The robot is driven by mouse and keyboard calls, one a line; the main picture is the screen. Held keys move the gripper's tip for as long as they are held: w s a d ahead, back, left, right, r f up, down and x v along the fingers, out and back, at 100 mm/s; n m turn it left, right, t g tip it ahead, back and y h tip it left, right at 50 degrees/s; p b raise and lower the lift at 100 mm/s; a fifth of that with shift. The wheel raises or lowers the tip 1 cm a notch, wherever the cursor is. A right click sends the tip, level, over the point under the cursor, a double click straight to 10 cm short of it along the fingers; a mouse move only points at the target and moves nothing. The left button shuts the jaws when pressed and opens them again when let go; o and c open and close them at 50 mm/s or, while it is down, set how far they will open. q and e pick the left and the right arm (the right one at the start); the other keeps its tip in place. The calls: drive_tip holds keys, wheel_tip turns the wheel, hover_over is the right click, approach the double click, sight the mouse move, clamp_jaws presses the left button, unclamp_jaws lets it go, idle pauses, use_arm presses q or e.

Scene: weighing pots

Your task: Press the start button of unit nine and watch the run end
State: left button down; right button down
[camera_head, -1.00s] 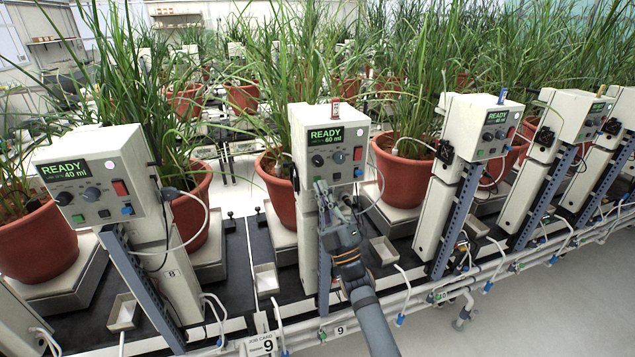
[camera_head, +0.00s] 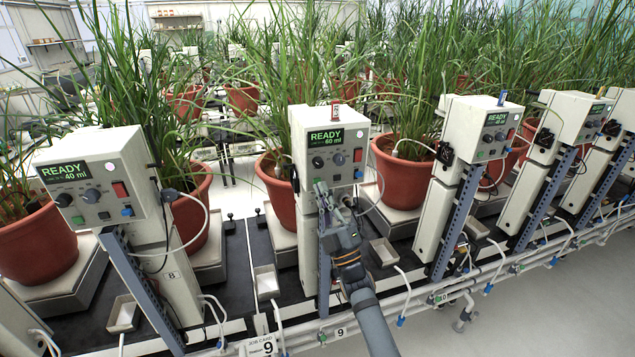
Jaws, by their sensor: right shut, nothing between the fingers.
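Unit nine (camera_head: 301,155) is the cream control box in the middle, above the rail label 9. Its screen (camera_head: 326,138) is lit green and reads READY, 60 ml. Two dark knobs and a red switch (camera_head: 357,154) sit below the screen. My right gripper (camera_head: 322,188) is shut and empty, with its fingertips at the lower left of the unit's front panel. My left gripper is not in view.
Unit eight (camera_head: 100,160) stands at left, its screen reading READY, 40 ml. More units (camera_head: 485,125) stand at right. Potted plants (camera_head: 405,170) in red pots stand behind. Hoses and pipes run along the front.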

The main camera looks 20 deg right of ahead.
drive_tip(key=shift+w, duration=0.1)
drive_tip(key=shift+w+b, duration=0.3)
drive_tip(key=shift+w, duration=0.05)
drive_tip(key=shift+w, duration=0.35)
idle(0.7)
drive_tip(key=shift+s, duration=0.85)
drive_tip(key=s+p, duration=0.2)
drive_tip(key=s, duration=0.3)
idle(0.3)
